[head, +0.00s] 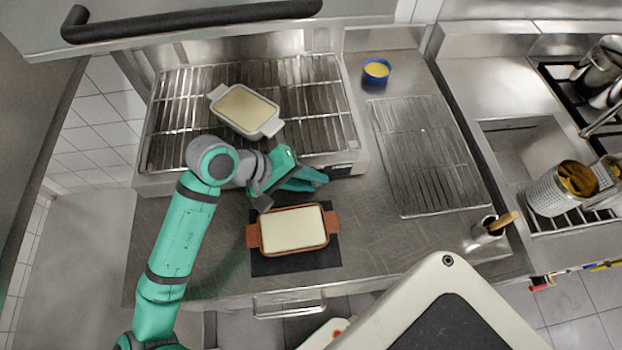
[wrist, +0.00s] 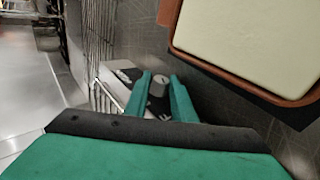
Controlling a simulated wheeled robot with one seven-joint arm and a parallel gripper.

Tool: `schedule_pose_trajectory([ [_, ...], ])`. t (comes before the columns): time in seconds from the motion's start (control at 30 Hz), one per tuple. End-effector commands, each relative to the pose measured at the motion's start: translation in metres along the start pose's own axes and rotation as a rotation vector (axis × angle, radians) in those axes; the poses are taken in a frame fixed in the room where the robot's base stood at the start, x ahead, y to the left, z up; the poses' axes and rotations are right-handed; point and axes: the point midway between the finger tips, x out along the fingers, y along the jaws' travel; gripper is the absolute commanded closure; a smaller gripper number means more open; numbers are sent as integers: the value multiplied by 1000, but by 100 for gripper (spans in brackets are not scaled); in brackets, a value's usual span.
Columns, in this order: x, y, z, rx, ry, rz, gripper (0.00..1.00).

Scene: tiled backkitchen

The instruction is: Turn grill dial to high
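The grill (head: 345,170) is a steel unit with a wire rack, at the back left of the counter in the head view. In the wrist view, its front panel (wrist: 120,95) shows a small grey round dial (wrist: 158,86). My gripper (head: 318,178) is low at the grill's front, near its right end. In the wrist view, my gripper's two teal fingers (wrist: 160,80) are apart, with the dial between their tips. I cannot tell whether either finger touches it. The dial is hidden in the head view, and its setting is not readable.
A white dish (head: 245,110) sits on the grill rack. A brown-rimmed dish (head: 292,230) lies on a dark mat (head: 290,264), close to my gripper. A blue bowl (head: 376,72) and a wire rack (head: 427,155) are to the right. A dark handle bar (head: 190,20) hangs above the grill.

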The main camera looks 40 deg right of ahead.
Motion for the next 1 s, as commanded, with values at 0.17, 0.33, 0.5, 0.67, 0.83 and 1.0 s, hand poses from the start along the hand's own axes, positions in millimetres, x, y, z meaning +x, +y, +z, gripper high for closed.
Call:
schedule_pose_trajectory([
  [0.17,-1,0,0,0,2,-7,99],
  [0.33,-2,1,0,6,8,-49,99],
  [0.5,-1,4,0,21,20,-142,99],
  [0.67,-1,7,0,38,35,-268,99],
  [0.83,1,12,-1,57,56,-419,99],
  [1.0,3,15,-1,74,76,-569,99],
])
